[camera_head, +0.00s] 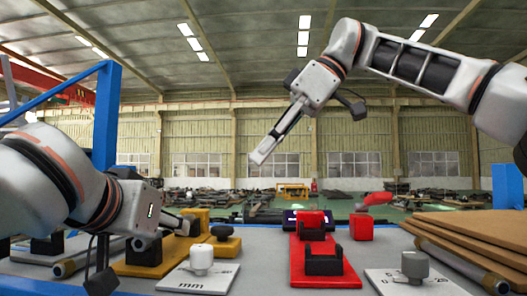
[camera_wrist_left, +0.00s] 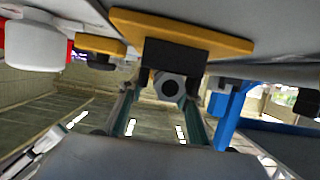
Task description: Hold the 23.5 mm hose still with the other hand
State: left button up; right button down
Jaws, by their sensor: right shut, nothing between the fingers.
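A grey round fitting or hose end (camera_wrist_left: 171,88) with a dark hole sits at a black cradle (camera_wrist_left: 174,56) on a yellow stand (camera_wrist_left: 200,32) in the left wrist view. I cannot read its size. My left gripper (camera_wrist_left: 160,100) has its fingers apart on both sides of it, with a gap at the left. In the head view the left gripper (camera_head: 186,224) is low beside the yellow stand (camera_head: 172,262), partly hiding what lies there. My right gripper (camera_head: 258,159) is shut and empty, high above the table, pointing down left.
A red stand (camera_head: 322,280) with black cradles is mid-table. White plates with knobs (camera_head: 198,282) (camera_head: 414,281) stand at its sides. Brown boards (camera_head: 485,240) and a grey tube (camera_head: 455,262) lie at the right. A blue frame (camera_head: 106,118) rises at the left.

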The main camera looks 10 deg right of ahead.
pick_arm(q)
jog(key=v, duration=1.1)
jog(key=shift+s+r, duration=0.15)
jog(key=shift+s, duration=0.1)
jog(key=shift+s+a, duration=0.1)
jog(key=shift+s, duration=0.1)
